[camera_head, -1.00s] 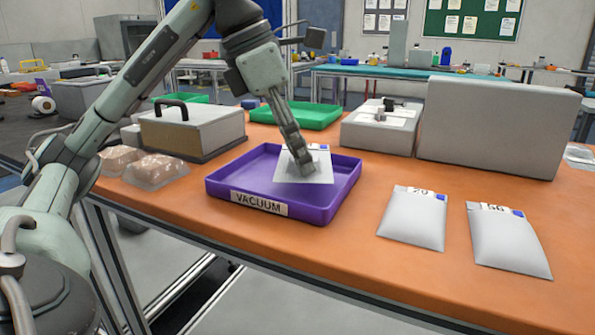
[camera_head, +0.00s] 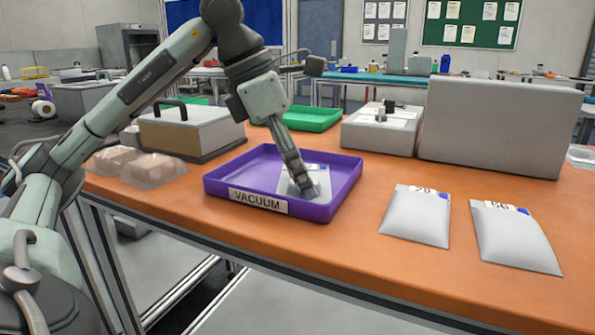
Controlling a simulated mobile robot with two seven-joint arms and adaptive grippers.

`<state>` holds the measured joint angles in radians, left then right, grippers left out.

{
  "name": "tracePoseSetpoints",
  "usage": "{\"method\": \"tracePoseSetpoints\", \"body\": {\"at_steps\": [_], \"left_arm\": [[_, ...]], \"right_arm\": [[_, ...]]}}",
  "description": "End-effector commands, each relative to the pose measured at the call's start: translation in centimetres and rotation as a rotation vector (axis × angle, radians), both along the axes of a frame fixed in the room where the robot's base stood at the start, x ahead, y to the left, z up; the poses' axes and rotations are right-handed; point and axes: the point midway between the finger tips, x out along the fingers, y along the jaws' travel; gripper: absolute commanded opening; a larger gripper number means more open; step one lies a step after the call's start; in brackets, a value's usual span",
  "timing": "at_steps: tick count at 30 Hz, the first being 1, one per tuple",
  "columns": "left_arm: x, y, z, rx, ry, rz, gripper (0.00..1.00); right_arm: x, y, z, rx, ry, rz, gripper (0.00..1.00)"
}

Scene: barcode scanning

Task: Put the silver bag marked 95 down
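A silver bag (camera_head: 289,188) is in the purple tray (camera_head: 243,210) labelled VACUUM, on the orange table. Its marking is too small and partly covered to read. My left gripper (camera_head: 306,189) reaches down into the tray, its fingers at the bag and hiding part of it. The fingers look close together on the bag, though their tips are partly hidden. The bag appears at or very near the tray floor. My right gripper is not in view.
Two silver bags lie on the table right of the tray, one marked 70 (camera_head: 416,217) and another (camera_head: 515,238) further right. Behind are a grey box (camera_head: 500,128), a green tray (camera_head: 312,118) and a case with a handle (camera_head: 185,133). Clear-wrapped packs (camera_head: 153,168) lie left.

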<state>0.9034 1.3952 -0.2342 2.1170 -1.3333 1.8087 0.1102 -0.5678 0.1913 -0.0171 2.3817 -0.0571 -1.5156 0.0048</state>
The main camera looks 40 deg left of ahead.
Motion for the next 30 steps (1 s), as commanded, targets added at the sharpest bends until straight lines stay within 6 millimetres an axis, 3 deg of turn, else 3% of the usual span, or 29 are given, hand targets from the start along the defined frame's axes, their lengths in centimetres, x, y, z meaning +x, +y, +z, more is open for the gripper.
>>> {"method": "tracePoseSetpoints", "body": {"at_steps": [10, 24, 30], "left_arm": [[0.0, 0.0, 0.5, -0.001, -0.001, 0.0, 0.6], [-2.9, 2.0, 9.4, -0.002, -0.005, 0.0, 0.6], [-3.6, 2.5, 11.1, 0.0, -0.002, 0.0, 0.6]], "right_arm": [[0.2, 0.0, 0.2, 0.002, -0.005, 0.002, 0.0], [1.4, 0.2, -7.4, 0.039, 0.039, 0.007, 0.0], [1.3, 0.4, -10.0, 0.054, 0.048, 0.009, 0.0]]}}
